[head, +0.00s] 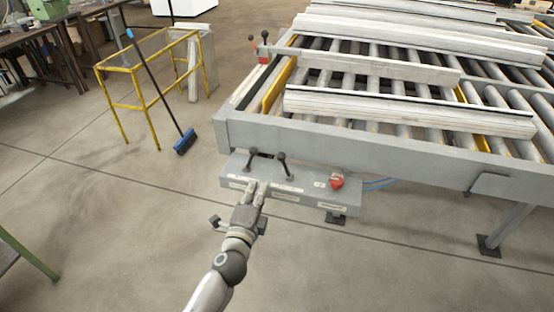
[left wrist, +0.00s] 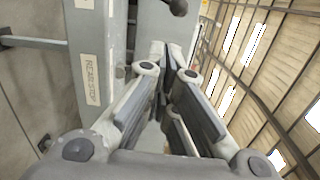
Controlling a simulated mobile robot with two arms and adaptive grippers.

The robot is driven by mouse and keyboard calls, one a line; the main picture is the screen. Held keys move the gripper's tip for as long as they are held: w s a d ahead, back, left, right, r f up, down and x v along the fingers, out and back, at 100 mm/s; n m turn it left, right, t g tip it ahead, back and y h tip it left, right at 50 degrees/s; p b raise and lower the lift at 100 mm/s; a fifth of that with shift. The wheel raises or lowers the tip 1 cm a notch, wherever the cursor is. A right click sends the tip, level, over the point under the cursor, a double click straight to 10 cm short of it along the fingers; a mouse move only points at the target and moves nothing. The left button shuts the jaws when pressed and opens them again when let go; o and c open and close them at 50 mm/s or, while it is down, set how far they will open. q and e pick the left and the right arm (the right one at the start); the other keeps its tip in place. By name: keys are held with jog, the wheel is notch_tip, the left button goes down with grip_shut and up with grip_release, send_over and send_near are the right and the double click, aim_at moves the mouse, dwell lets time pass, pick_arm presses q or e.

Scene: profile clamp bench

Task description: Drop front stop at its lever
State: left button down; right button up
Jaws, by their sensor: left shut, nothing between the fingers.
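A grey control box (head: 305,196) at the near corner of the roller bench carries two black-knobbed levers, a left lever (head: 251,156) and a right lever (head: 284,162). Both lean somewhat. The labels on its front are too small to read in the head view. My left gripper (head: 257,186) is shut and empty at the front of the box, just below the levers. In the left wrist view the shut fingers (left wrist: 170,62) are beside a "REAR STOP" label (left wrist: 90,66), with a black knob (left wrist: 178,6) at the top edge. I cannot tell which part is the front stop.
A red button (head: 337,181) sits at the box's right end. Pale profiles (head: 405,108) lie across the bench rollers. More levers with red and black knobs (head: 264,34) stand at the far left corner. A blue broom (head: 184,142) leans on a yellow frame (head: 120,105).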

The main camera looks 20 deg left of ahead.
aim_at(250, 159)
pick_arm(q)
jog(key=w, duration=0.3)
jog(key=w+r, duration=0.1)
jog(key=w, duration=0.6)
jog(key=shift+a+r+p, duration=0.2)
jog(key=shift+a+p, duration=0.1)
jog(key=shift+p, duration=0.1)
pick_arm(e)
jog(key=shift+r, duration=0.5)
pick_arm(q)
jog(key=shift+r, duration=0.1)
